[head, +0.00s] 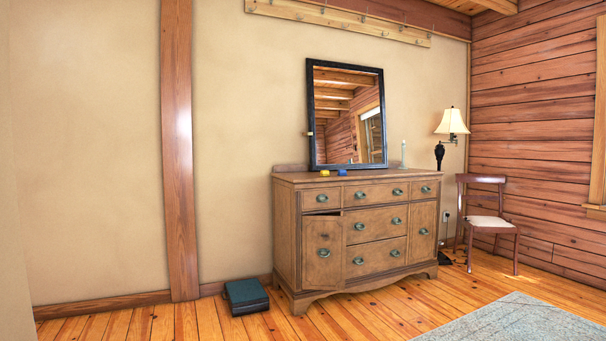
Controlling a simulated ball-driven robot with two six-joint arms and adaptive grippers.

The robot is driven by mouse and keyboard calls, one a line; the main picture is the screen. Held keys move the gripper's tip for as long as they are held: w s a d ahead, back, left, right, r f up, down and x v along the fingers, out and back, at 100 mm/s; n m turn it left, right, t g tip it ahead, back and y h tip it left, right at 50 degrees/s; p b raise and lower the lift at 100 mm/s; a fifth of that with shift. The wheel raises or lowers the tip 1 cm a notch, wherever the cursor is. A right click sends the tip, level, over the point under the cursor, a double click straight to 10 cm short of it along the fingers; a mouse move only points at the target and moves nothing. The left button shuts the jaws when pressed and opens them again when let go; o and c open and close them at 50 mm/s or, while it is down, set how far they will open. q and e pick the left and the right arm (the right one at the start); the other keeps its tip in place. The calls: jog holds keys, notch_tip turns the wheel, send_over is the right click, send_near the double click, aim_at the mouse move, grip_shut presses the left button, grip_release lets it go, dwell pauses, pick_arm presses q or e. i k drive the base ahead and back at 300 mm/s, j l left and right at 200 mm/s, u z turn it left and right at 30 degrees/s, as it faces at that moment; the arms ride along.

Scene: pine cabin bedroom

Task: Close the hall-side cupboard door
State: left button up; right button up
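The wooden dresser (290,232) stands against the plaster wall, right of the picture's middle. At its lower left front is a cupboard door (322,262) with a green oval pull. This door stands slightly ajar, with a dark gap along its top edge. A second cupboard door (422,240) at the dresser's right end looks flush. Several drawers with green pulls lie between and above the doors and look shut. Neither of my grippers is in the head view.
A dark teal box (246,297) lies on the floor left of the dresser. A chair (487,222) and a lamp (451,124) are to the right. A framed mirror (317,122) stands on the dresser. A grey rug (515,318) lies front right; bare floor is in front of the dresser.

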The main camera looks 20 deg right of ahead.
aim_at(324, 237)
jog(key=i+l+z, duration=0.1)
jog(key=i+z, duration=0.2)
jog(key=i, duration=0.35)
jog(key=i+z, duration=0.35)
jog(key=i, duration=0.25)
jog(key=i+j+z, duration=0.3)
jog(key=i, duration=0.3)
jog(key=i+l, duration=0.25)
jog(key=i, duration=0.25)
jog(key=i+l, duration=0.3)
jog(key=i, duration=0.25)
jog(key=z, duration=0.05)
